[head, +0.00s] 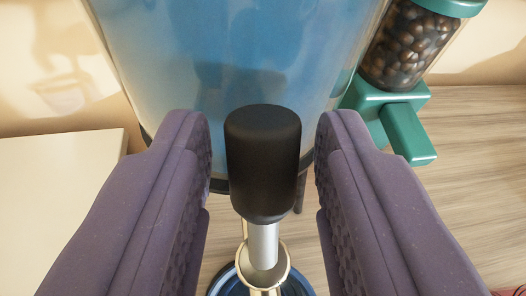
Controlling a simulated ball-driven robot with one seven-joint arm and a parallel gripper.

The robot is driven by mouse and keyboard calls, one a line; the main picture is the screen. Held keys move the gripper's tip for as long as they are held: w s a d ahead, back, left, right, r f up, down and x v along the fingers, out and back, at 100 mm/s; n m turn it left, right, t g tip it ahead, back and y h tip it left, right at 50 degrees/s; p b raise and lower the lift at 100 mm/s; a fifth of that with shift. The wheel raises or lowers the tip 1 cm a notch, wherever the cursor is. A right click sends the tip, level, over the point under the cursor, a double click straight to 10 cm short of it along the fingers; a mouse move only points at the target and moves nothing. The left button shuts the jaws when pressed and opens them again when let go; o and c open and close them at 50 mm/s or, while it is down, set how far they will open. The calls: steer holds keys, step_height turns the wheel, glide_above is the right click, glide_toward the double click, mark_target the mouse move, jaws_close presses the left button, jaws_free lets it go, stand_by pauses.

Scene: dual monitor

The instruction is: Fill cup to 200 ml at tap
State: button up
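The tap shows a black rounded handle (263,160) on a silver metal stem (263,246). It stands in front of a large blue translucent water tank (240,50). My gripper (263,145) has two purple ridged fingers, one on each side of the black handle. The fingers are open, with a narrow gap on both sides, and do not appear to touch it. Below the stem is a pale-rimmed metal ring, and under it a dark blue round object (222,284), cut off by the bottom edge. I cannot tell whether this is the cup. No water flow is visible.
A green dispenser (405,130) with a jar of dark beans (410,42) stands at the right, close to the tank. A cream flat-topped block (60,190) is at the left. Bare wooden counter (480,180) shows at the right.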

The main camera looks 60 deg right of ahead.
jaws_close()
steer(key=shift+s+a+f+h+b, duration=0.15)
steer(key=shift+f+h+b, duration=0.2)
steer(key=shift+b, duration=0.8)
steer(key=shift+s+a+f+t+h+b, duration=0.15)
steer(key=shift+t+h+b, duration=0.35)
steer(key=shift+b, duration=0.55)
steer(key=b, duration=0.1)
steer(key=t+h+b, duration=0.1)
steer(key=b, duration=0.1)
steer(key=shift+s+a, duration=0.2)
steer(key=shift+a, duration=0.1)
steer(key=shift+s+a+r+m+h+b, duration=0.15)
steer(key=shift+s+r+m+h+b, duration=0.05)
steer(key=shift+r+m+h+b, duration=0.2)
steer(key=shift+r, duration=0.1)
steer(key=shift+o, duration=1.5)
jaws_free()
